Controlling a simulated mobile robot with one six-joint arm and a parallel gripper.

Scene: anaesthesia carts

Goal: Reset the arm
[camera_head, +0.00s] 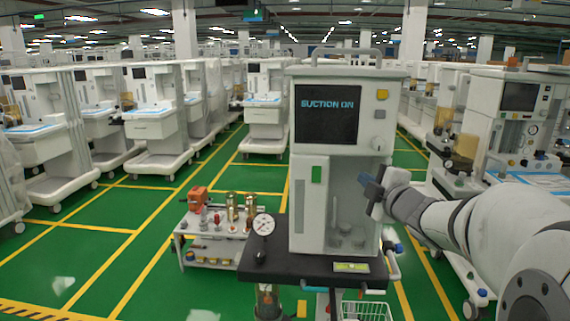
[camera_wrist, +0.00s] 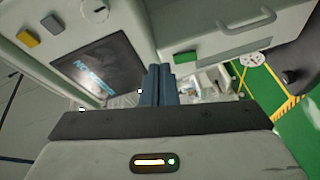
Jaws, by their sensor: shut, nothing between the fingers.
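My gripper (camera_head: 372,188) is at the end of my arm, which reaches in from the right in the head view. Its blue-grey fingers are shut with nothing between them; they also show in the wrist view (camera_wrist: 158,84). It is in front of the right part of the anaesthesia cart (camera_head: 306,160), near the clear-fronted recess (camera_head: 346,215). I cannot tell whether the fingertips touch the cart. The cart's dark screen (camera_head: 328,113) reads "SUCTION ON", and it shows tilted in the wrist view (camera_wrist: 100,68).
A black shelf (camera_head: 300,268) with a round gauge (camera_head: 264,224) juts from the cart's front. A low trolley (camera_head: 212,258) with an orange device (camera_head: 197,199) stands to the left. More carts line both sides. Green floor (camera_head: 215,290) is clear at the front left.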

